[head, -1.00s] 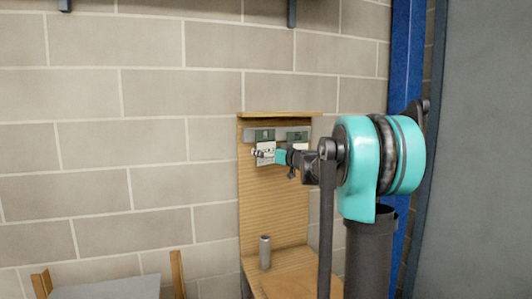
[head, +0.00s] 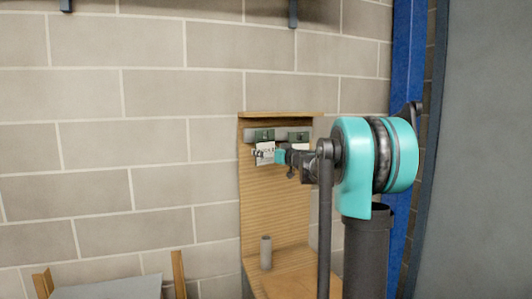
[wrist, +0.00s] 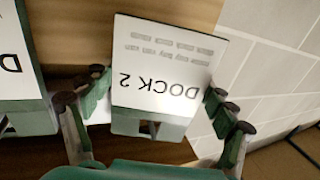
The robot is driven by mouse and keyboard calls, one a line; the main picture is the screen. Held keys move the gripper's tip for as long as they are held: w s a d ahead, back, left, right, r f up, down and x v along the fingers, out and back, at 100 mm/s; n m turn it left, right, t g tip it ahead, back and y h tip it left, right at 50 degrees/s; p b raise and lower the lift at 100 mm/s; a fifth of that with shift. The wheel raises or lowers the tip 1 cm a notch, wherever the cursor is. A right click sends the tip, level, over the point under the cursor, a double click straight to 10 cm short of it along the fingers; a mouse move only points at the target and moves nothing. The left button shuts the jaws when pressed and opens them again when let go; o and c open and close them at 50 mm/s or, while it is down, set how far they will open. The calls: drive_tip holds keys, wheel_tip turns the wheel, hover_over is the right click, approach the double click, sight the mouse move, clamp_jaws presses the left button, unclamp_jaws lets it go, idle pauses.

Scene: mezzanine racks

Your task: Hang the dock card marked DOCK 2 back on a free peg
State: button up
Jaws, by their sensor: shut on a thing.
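The white DOCK 2 card (wrist: 165,80) fills the middle of the wrist view, its print upside down there. My gripper (wrist: 158,100) is shut on it, with a finger at each side edge. In the wrist view a green plate (wrist: 150,124) with a dark slot lies at the card's lower edge. I cannot tell whether the card is on a peg. My gripper also shows in the head view (head: 262,155), small and partly unclear.
A second white card (wrist: 18,65) hangs beside it at the left of the wrist view, by its own green plate (wrist: 30,118). A grey cylinder (head: 265,252) stands on the wooden ledge below. Block wall surrounds the board.

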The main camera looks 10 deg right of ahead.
drive_tip(key=shift+w+a+f, duration=0.1)
drive_tip(key=shift+w+f, duration=0.1)
drive_tip(key=shift+w, duration=0.25)
idle(0.8)
drive_tip(key=shift+f, duration=0.5)
idle(1.0)
drive_tip(key=o, duration=1)
drive_tip(key=shift+w, duration=0.1)
drive_tip(key=shift+v, duration=3.5)
